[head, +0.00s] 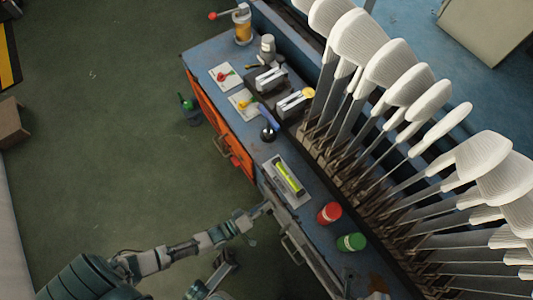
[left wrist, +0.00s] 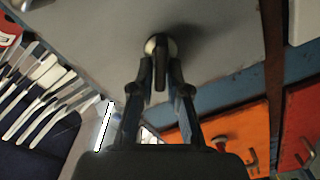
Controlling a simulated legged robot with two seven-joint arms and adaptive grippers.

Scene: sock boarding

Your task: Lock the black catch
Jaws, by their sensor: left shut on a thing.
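The black catch (left wrist: 160,72) is a narrow dark lever on a round metal base, fixed to a plain grey panel (left wrist: 90,40) in the left wrist view. My left gripper (left wrist: 160,88) is shut on this lever, with one finger on each side. In the head view my left gripper (head: 266,207) reaches the front side of the blue bench, at the grey panel below the yellow-green vial tray. The catch itself is too small to make out there. A grey jointed part, seemingly my right gripper (head: 222,265), shows low in the head view; its jaws are unclear.
The blue bench (head: 212,50) carries a tray with a yellow-green vial (head: 288,176), a red jar (head: 329,212), a green jar (head: 351,242) and toggle clamps (head: 270,79). Orange drawers (head: 206,103) line its front. White socks on boards (head: 400,65) stand behind.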

